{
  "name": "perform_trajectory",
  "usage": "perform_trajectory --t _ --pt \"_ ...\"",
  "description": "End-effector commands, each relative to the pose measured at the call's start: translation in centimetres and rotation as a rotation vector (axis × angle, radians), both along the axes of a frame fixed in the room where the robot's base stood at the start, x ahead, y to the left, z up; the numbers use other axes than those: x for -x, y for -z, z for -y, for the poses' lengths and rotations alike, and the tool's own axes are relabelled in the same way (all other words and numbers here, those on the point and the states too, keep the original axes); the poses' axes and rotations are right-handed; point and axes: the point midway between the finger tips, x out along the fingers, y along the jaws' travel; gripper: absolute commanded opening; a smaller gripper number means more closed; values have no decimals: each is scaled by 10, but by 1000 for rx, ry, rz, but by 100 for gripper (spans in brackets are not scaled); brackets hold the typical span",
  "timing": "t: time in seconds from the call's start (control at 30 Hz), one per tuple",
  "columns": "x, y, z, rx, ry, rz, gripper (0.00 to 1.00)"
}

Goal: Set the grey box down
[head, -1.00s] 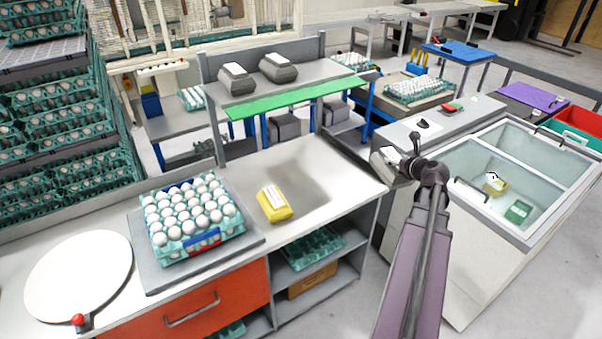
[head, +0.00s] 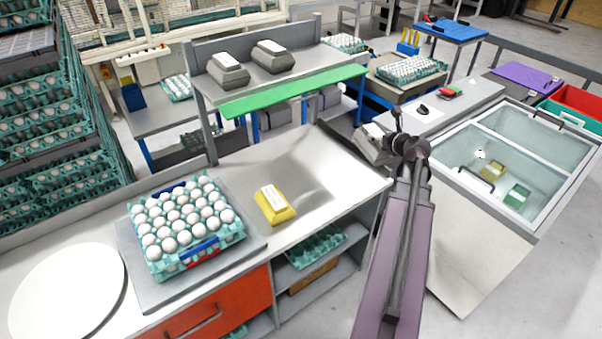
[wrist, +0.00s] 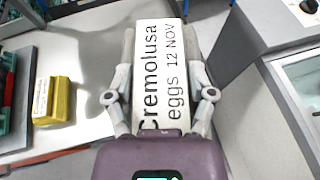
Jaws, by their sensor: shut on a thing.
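My gripper (wrist: 159,95) is shut on a grey box with a white label (wrist: 165,60) reading "Cremolusa eggs 12 NOV". In the head view the held grey box (head: 372,145) is beside the right end of the steel counter (head: 310,170), near its back right corner. In the wrist view the box lies between the two fingers, label toward the camera. Its underside is hidden, so I cannot tell how far it is from any surface.
A yellow box (head: 274,205) stands on the counter, left of a clear area. A tray of eggs (head: 190,262) stands further left. Two grey boxes (head: 229,72) sit on the raised shelf (head: 250,92). A glass-topped freezer (head: 440,172) is right of my arm.

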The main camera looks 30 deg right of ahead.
Motion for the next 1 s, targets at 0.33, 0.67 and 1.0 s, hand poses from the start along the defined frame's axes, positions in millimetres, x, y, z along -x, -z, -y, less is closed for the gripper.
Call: perform_trajectory --t 0.33,0.67,1.0 --pt "3 0 4 0 7 1 9" --pt "2 16 -6 -1 -10 1 9" --pt "-4 66 -46 0 -79 0 9"
